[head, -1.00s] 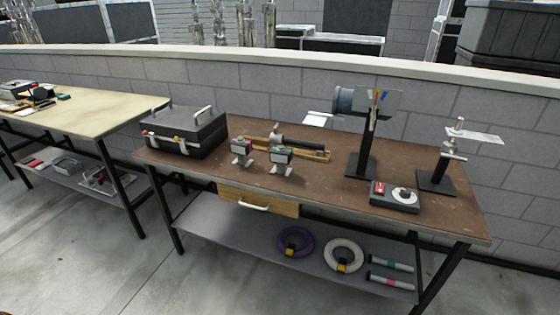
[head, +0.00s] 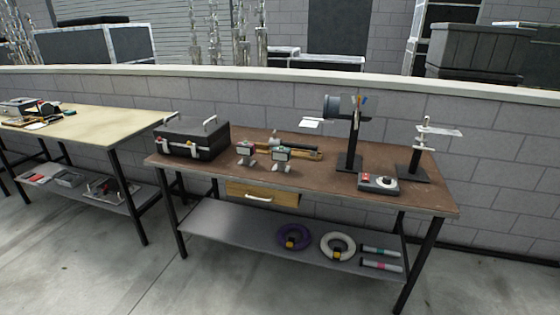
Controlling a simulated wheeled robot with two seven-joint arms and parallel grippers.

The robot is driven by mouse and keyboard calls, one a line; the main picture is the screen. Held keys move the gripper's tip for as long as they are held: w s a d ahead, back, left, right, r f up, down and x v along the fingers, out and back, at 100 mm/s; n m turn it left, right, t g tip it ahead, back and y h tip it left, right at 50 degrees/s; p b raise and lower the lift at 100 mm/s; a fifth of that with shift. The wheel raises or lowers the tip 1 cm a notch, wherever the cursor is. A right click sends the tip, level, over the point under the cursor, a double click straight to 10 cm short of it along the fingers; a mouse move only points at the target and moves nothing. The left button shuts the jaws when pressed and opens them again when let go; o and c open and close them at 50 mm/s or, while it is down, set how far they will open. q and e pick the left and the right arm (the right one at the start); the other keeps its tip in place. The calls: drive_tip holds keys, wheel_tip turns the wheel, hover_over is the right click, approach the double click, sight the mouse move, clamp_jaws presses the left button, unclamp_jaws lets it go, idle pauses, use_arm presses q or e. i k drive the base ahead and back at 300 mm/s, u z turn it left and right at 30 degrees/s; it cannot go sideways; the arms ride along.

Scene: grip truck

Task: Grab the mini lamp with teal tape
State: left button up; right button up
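Two small boxy grey lamps on stubby stands are on the brown workbench. The right one (head: 281,156) has a teal-green band along its upper part and looks like the mini lamp with teal tape. The left one (head: 246,151) shows a reddish band, though it is small in the picture. They stand close together, apart, near the front edge above the drawer. Neither of my grippers shows in the head view.
A black case (head: 192,138) stands left of the lamps and a wooden piece (head: 305,153) lies behind them. A control box (head: 379,183) and black stands are right. The lower shelf (head: 230,232) holds purple and white rings and two banded tubes. Floor in front is clear.

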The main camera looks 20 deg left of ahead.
sight(281, 156)
drive_tip(key=z, duration=0.75)
drive_tip(key=i, duration=1.05)
drive_tip(key=u, duration=0.2)
